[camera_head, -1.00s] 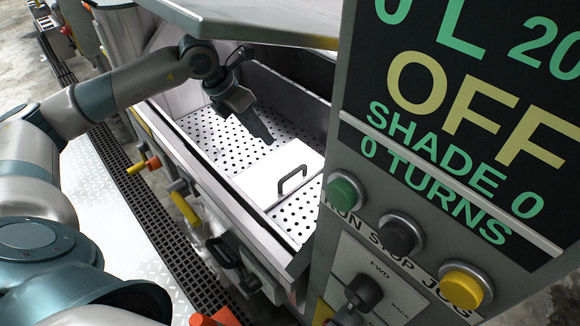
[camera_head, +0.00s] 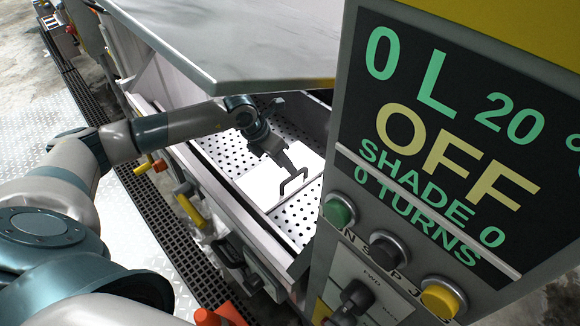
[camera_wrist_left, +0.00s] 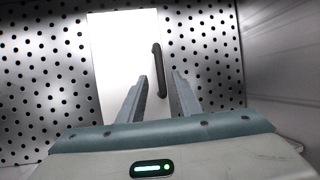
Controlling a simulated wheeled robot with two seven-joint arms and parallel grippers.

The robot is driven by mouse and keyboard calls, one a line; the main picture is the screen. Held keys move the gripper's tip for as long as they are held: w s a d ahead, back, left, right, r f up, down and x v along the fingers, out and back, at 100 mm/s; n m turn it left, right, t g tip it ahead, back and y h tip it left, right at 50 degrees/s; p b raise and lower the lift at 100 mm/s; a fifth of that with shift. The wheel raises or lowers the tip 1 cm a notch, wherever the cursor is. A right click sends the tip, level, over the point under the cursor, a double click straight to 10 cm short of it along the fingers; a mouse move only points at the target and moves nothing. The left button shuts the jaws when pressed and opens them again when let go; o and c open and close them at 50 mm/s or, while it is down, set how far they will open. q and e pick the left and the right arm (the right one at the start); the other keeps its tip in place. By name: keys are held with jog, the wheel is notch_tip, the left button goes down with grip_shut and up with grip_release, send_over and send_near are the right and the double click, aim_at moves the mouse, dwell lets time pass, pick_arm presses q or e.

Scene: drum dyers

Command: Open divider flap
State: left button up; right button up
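The divider flap (camera_head: 256,186) is a plain white panel in the perforated trough, with a dark bar handle (camera_head: 293,182) near its edge. It also shows in the left wrist view (camera_wrist_left: 115,50), with the handle (camera_wrist_left: 159,68) on its right part. My left gripper (camera_head: 287,168) is over the flap, close to the handle. In the left wrist view its two fingers (camera_wrist_left: 160,85) are apart, and the handle's near end shows between and beyond them. I cannot tell whether they touch it. My right gripper is in neither view.
A grey lid or shelf (camera_head: 230,45) overhangs the trough's far side. The control panel (camera_head: 420,180), reading OFF, stands at the right with green, black and yellow buttons. The perforated floor (camera_head: 300,215) is bare around the flap. Yellow and red handles (camera_head: 190,205) line the trough's outer left wall.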

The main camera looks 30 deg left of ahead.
pick_arm(q)
jog(key=shift+p+x, duration=0.5)
jog(key=shift+x, duration=1.7)
grip_shut()
